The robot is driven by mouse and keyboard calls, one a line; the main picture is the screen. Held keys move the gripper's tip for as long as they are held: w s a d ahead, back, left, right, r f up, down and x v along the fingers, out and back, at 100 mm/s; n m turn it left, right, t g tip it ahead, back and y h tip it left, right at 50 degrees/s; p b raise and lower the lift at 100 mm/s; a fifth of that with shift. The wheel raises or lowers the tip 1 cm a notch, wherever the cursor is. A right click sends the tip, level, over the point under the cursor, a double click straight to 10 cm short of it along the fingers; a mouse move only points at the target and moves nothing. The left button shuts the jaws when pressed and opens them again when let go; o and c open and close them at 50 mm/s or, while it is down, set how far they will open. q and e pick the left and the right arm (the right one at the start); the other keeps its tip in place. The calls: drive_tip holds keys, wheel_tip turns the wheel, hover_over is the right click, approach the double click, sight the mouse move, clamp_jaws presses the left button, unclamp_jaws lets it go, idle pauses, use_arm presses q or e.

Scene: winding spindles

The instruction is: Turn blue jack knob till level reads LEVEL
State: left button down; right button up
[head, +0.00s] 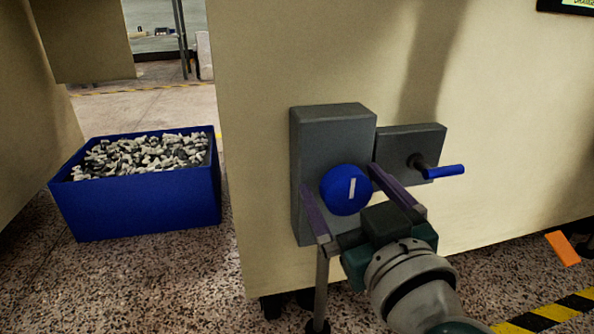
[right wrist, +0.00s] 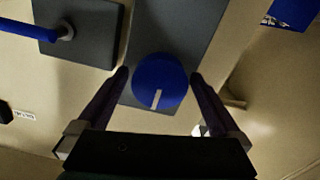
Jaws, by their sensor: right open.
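The blue jack knob (head: 347,190) is a round blue disc with a white mark, on the front of a grey box (head: 335,118) fixed to a cream panel. In the head view its white mark is nearly upright, leaning slightly. My right gripper (head: 340,189) is open, with one purple finger on each side of the knob. In the right wrist view the knob (right wrist: 160,82) sits between the fingertips (right wrist: 158,74), with small gaps seeming to show on both sides. I cannot tell whether the fingers touch it. My left gripper is not in view. No readable level display shows.
A blue lever (head: 444,171) sticks out from a grey plate (head: 432,142) right of the knob. A blue bin (head: 140,208) full of small pale and dark pieces stands on the floor at left. A partly cut-off dark display (head: 570,5) is at the top right. Yellow-black tape (head: 545,315) marks the floor.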

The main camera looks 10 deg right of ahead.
drive_tip(key=shift+w, duration=0.1)
drive_tip(key=c, duration=1.3)
